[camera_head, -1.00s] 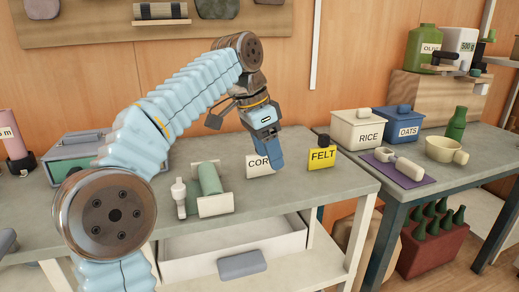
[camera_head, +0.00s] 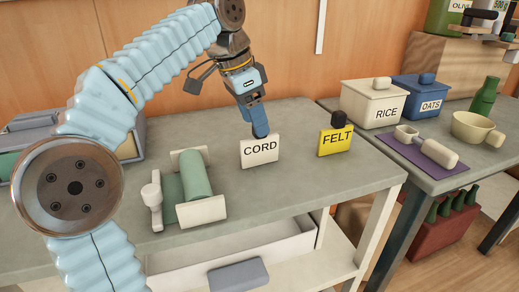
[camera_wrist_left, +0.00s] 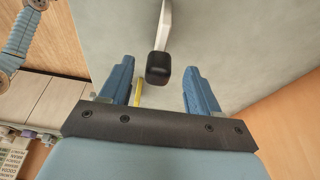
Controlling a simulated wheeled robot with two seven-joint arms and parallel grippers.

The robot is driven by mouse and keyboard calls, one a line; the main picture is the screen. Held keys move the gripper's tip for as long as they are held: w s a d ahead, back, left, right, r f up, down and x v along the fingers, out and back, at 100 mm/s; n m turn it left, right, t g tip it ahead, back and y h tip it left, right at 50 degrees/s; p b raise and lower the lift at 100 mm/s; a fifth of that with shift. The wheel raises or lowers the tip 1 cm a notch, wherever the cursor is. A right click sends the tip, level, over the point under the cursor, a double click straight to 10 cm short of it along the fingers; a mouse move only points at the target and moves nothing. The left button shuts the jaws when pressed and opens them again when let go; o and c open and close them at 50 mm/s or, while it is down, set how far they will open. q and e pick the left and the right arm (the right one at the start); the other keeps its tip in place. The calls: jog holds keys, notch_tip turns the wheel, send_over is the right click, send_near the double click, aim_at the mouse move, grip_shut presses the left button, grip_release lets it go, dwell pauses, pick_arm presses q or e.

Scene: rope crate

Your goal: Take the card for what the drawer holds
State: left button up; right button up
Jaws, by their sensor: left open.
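The white card reading CORD (camera_head: 259,152) stands upright on the grey table. The yellow card reading FELT (camera_head: 335,141), with a black knob on top, stands to its right. My left gripper (camera_head: 260,131) points down at the top of the CORD card in the head view and hides its top. In the left wrist view the gripper (camera_wrist_left: 160,90) is open, with a black knob (camera_wrist_left: 158,69) between and a little beyond its fingers. A yellow edge shows beside the left finger. The white drawer (camera_head: 285,243) under the table is open; I see little of its inside. My right gripper is out of view.
A green roll in a cream holder (camera_head: 203,208) lies left of the CORD card. A second table at right carries the RICE box (camera_head: 372,103), the OATS box (camera_head: 418,97), a bowl (camera_head: 477,129) and a purple mat (camera_head: 408,154). A grey block (camera_head: 238,274) shows at the drawer's front.

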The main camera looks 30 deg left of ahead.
aim_at(262, 139)
pick_arm(q)
jog(key=b+x, duration=0.1)
jog(key=x, duration=0.5)
jog(key=shift+d, duration=0.15)
jog(key=shift+c, duration=0.3)
grip_shut()
